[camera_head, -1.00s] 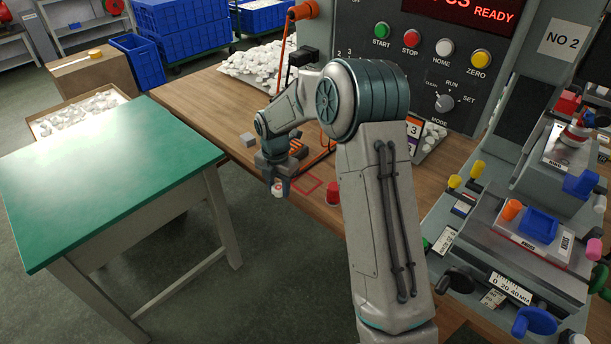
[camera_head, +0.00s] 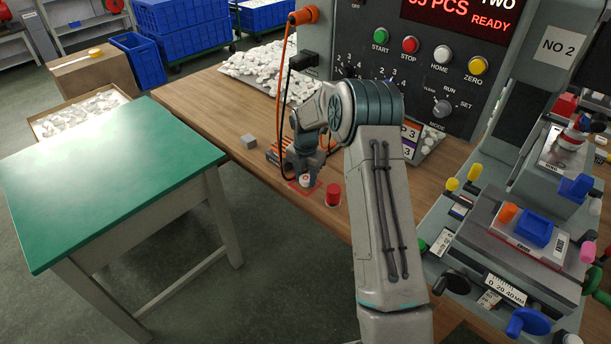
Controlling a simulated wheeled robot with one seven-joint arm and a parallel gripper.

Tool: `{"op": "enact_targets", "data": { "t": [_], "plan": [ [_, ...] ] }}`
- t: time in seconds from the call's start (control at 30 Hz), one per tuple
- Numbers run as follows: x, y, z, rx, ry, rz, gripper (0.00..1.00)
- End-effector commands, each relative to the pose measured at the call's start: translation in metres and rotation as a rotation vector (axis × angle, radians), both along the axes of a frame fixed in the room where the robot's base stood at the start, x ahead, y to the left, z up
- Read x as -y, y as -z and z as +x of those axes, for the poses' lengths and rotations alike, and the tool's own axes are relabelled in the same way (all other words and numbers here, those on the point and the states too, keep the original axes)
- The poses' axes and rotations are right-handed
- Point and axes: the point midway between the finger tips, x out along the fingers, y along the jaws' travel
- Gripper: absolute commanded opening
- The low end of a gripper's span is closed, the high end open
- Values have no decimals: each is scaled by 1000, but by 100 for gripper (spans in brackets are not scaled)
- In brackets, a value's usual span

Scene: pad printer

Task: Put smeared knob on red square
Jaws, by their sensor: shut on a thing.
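The smeared knob (camera_head: 305,180) is a small white piece with a reddish mark. My gripper (camera_head: 305,174) points down and is shut on it. The red square (camera_head: 291,186) is a thin outline on the wooden bench near its front edge. The knob shows over the square, and the gripper and knob hide part of the outline. I cannot tell whether the knob touches the bench.
A red cylinder (camera_head: 333,195) stands close to the right of the square. White knobs (camera_head: 262,65) lie in a heap farther back. A green-topped table (camera_head: 110,180) stands left.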

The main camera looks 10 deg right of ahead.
Motion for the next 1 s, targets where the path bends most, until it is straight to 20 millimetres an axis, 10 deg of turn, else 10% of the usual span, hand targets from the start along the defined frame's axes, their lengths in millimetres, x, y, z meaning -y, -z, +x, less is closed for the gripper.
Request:
{"op": "enact_targets", "data": {
  "t": [0.23,0.27,0.33,0.7,1.0],
  "plan": [
    [0,4,0,-1,1,1,11],
    [0,3,0,1,1,1,44],
    [0,2,0,1,1,1,57],
    [0,-6,0,1,0,0,57],
    [-1,-56,0,4,0,1,57]
  ]
}}
